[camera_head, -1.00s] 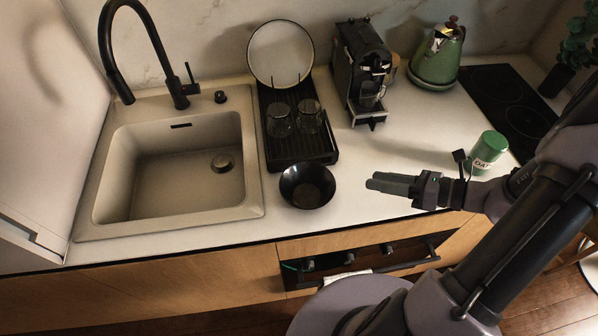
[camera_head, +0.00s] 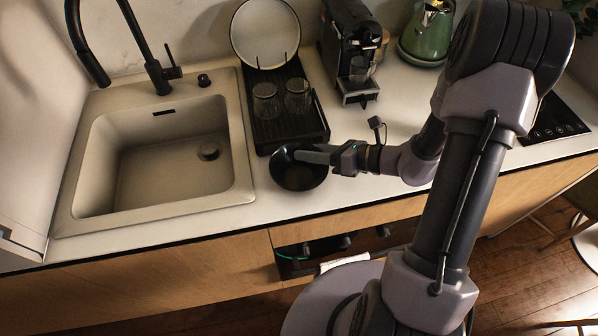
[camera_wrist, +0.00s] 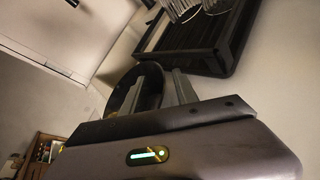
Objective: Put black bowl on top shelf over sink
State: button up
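The black bowl (camera_head: 300,178) sits upright on the counter, in front of the drying rack and to the right of the sink. My gripper (camera_head: 308,153) reaches in from the right, with its fingers over the bowl's right rim and opening. In the wrist view, the fingers (camera_wrist: 160,92) look parted at the dark bowl (camera_wrist: 151,71), whose rim passes near them; contact is hard to make out. The sink (camera_head: 160,160) with its black tap is at the left. No shelf over the sink shows in these views.
The black drying rack (camera_head: 290,132) holds two glasses and a plate just behind the bowl. A coffee machine (camera_head: 350,50) and green kettle (camera_head: 428,32) stand farther back. A partly open drawer (camera_head: 330,250) lies below the counter. Bare counter shows right of the rack.

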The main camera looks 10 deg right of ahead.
grip_shut()
jog(key=shift+s, duration=0.1)
dwell(1.2)
